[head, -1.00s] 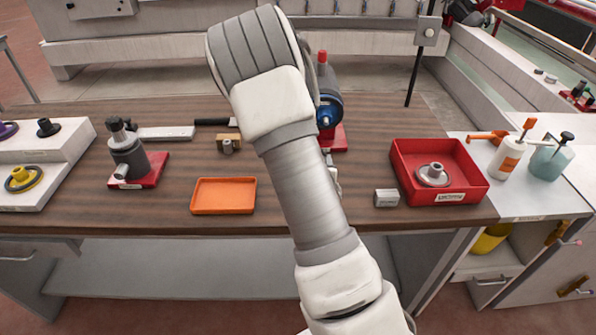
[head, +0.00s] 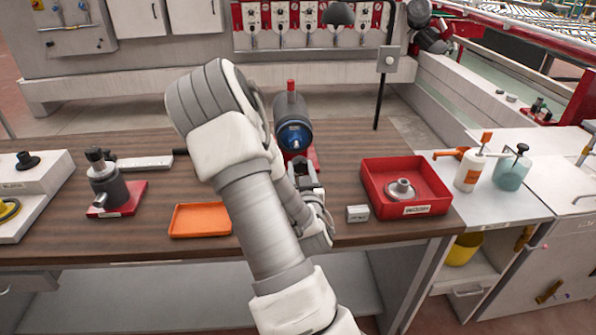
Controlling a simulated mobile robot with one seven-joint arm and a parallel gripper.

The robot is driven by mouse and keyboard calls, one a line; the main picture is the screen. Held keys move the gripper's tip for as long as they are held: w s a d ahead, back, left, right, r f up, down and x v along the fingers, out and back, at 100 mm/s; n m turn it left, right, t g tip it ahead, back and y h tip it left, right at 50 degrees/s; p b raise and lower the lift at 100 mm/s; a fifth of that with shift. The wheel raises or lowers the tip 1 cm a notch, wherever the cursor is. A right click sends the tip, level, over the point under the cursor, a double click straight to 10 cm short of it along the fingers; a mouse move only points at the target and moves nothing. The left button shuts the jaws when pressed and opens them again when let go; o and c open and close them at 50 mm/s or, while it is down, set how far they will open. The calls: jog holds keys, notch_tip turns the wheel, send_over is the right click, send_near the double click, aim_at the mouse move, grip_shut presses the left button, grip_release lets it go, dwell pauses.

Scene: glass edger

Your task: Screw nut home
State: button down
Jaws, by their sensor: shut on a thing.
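The spindle unit (head: 291,112), a dark grey cylinder with a red knob on top and a blue front face, stands on a red base at the middle of the bench in the head view. Its short spindle end points toward me. My gripper (head: 299,166) is just in front of and below the spindle end, partly behind my own arm. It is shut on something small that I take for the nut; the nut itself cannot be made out. I cannot tell whether it touches the spindle.
A red tray (head: 432,178) holding a flanged grey part (head: 400,190) is to the right, with a small grey block (head: 357,214) beside it. An orange tray (head: 200,220) and a red-based fixture (head: 108,185) are to the left. Bottles (head: 470,170) stand far right.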

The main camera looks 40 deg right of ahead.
aim_at(297, 147)
jog(key=shift+f+b, duration=0.1)
jog(key=shift+b, duration=0.5)
jog(key=shift+w+d, duration=0.2)
jog(key=shift+w, duration=0.1)
jog(key=shift+b+x, duration=0.55)
jog(key=shift+x, duration=2.05)
jog(key=shift+b, duration=1.3)
jog(key=shift+b+x, duration=0.45)
jog(key=shift+x, duration=0.95)
